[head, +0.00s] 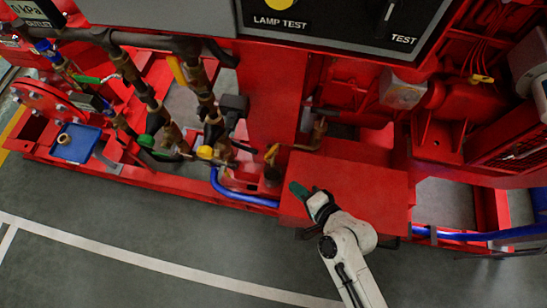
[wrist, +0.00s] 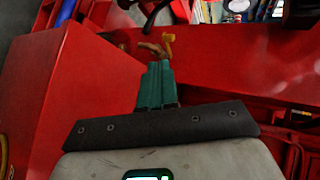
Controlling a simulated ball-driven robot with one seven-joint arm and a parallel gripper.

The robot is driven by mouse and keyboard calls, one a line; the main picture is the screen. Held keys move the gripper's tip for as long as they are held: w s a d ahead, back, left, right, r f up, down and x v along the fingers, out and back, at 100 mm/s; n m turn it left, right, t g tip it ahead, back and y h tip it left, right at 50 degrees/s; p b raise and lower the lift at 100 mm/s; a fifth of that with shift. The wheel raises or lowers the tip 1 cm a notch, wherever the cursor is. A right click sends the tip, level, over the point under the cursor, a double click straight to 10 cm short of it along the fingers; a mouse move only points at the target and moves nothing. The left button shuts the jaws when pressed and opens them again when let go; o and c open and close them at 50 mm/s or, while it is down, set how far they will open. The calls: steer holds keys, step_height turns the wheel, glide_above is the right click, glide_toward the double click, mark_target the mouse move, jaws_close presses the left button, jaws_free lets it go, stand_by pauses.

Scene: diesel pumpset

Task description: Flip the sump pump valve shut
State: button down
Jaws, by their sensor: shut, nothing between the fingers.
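My gripper (head: 298,190) shows in the head view over the red box-shaped part of the base, with its green fingers pressed together and empty. In the wrist view the shut fingers (wrist: 155,82) point up the picture. A brass valve with a yellow lever end (head: 272,152) sits just beyond and left of the fingertips; no label shows which valve is the sump pump's. The same brass and yellow valve (wrist: 158,48) appears just past the fingertips in the wrist view, where the fingers hide its lower part. I cannot tell whether they touch it.
More brass valves stand to the left, with a yellow handle (head: 205,152) and a green handle (head: 145,140). A blue hose (head: 240,198) runs along the base's front edge. A control panel (head: 330,22) overhangs the top. The grey floor (head: 130,220) in front is clear.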

steer(key=shift+d+r, duration=0.25)
steer(key=shift+d, duration=0.5)
steer(key=shift+w, duration=0.1)
steer(key=b, duration=0.2)
glide_toward(268, 157)
step_height(268, 157, down, 3)
steer(key=shift+w+a+f, duration=0.1)
steer(key=shift+w+a, duration=0.8)
steer(key=shift+w, duration=0.2)
steer(key=shift+w+a, duration=0.85)
steer(key=shift+w, duration=0.3)
